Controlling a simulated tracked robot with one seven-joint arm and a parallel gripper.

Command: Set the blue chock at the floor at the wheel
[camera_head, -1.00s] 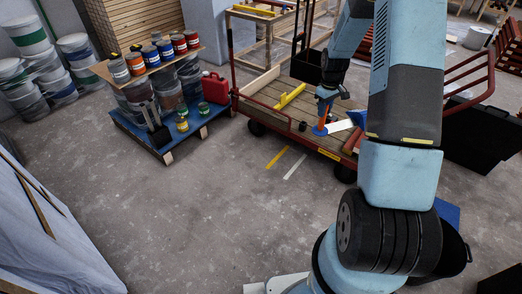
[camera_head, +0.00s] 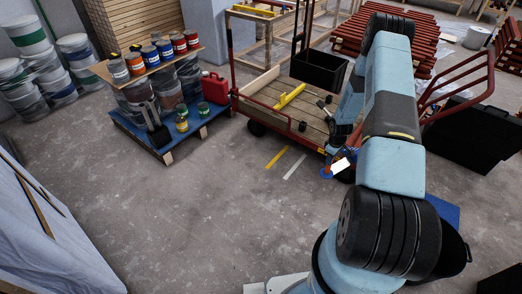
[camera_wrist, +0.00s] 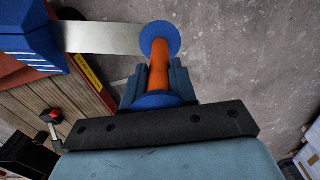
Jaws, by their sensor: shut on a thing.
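My gripper (camera_wrist: 158,88) is shut on the orange handle (camera_wrist: 159,66) of the blue chock (camera_wrist: 24,32). The handle stands between two blue discs, and a pale strip (camera_wrist: 100,38) joins it to the chock's body at the upper left of the wrist view. In the head view, the held handle's blue disc (camera_head: 327,171) and pale strip (camera_head: 341,165) show by the cart's front edge; the chock's body cannot be made out there. The dark cart wheel (camera_head: 346,175) is partly hidden close to them. Whether the chock touches anything is unclear.
The red-framed cart (camera_head: 290,133) has a plank deck bearing a yellow bar (camera_head: 291,95) and a black bin (camera_head: 318,70). Yellow (camera_head: 277,158) and white (camera_head: 295,166) stripes mark the floor before it. A pallet of paint tins (camera_head: 190,142) stands left. The middle floor is clear.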

